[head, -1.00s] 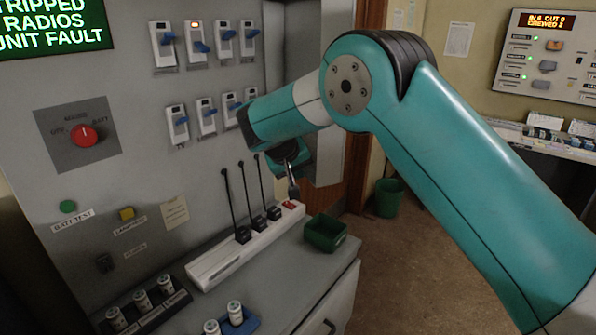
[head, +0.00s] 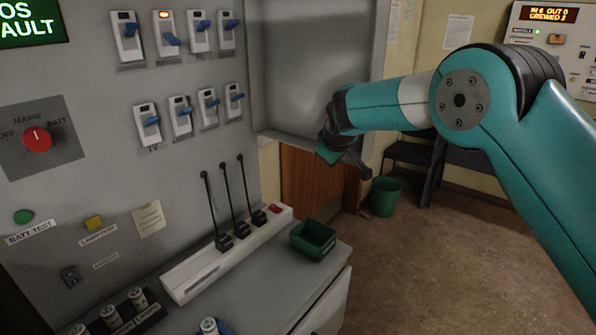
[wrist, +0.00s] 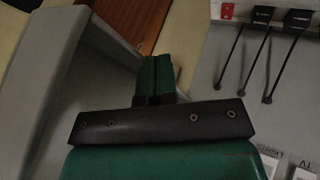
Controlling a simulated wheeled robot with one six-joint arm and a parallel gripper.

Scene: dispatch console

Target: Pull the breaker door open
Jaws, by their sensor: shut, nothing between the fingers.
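The breaker door (head: 305,75) is a plain grey panel in the head view. It stands swung out at the right side of the breaker panel (head: 185,75), leaving the breaker switches uncovered. My gripper (head: 362,170) is near the door's lower right part in the head view. In the wrist view its two teal fingers (wrist: 155,65) are together with nothing between them. A grey slab (wrist: 45,75), apparently the door, lies left of the fingers there. I cannot tell whether the gripper touches it. No door handle is distinguishable.
Below the switches, a white charger strip (head: 215,265) holds radios with tall antennas. A green tray (head: 313,239) sits on the grey counter. A green bin (head: 385,197) stands on the floor behind. The brown floor at the right is free.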

